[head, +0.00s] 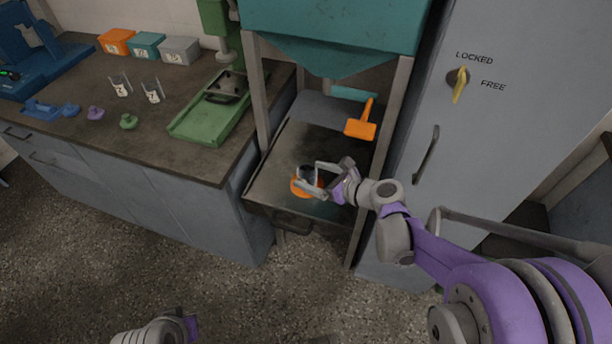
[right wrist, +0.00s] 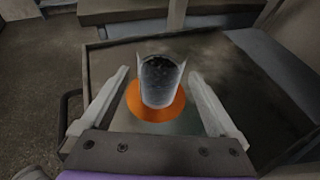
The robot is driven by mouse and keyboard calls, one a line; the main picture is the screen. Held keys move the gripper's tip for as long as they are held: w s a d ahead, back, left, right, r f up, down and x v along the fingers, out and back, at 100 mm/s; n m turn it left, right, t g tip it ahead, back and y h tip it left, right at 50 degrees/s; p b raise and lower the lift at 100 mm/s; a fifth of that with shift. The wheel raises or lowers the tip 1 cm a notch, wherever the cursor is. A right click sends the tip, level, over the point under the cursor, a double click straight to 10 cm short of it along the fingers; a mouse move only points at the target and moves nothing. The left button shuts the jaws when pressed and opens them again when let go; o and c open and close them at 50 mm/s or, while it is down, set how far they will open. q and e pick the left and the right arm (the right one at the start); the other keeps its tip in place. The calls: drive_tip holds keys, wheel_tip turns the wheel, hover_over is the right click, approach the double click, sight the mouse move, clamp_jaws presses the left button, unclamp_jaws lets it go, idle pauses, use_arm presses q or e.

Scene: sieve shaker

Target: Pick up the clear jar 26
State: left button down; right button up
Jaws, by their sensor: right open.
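A clear jar with dark grainy contents (right wrist: 160,82) stands upright on an orange disc (right wrist: 150,112) in the right wrist view. In the head view the jar (head: 307,174) and the orange disc (head: 303,190) are on the dark tray under the teal hopper. No number can be read on this jar. My right gripper (head: 311,178) is open, with its fingers on either side of the jar; in the wrist view (right wrist: 158,80) gaps show on both sides. Two other clear jars with small labels (head: 121,85) (head: 153,92) stand on the bench; their numbers are too small to read. My left gripper's fingers are not visible.
The dark tray (head: 270,190) sits between the frame posts. An orange scoop-like tool (head: 362,126) lies behind the jar. A green tray (head: 205,122) stands on the bench at left. A grey cabinet (head: 480,130) stands close on the right.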

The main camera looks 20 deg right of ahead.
drive_tip(key=shift+b+x, duration=0.4)
drive_tip(key=shift+x, duration=2.4)
drive_tip(key=shift+s, duration=0.1)
clamp_jaws()
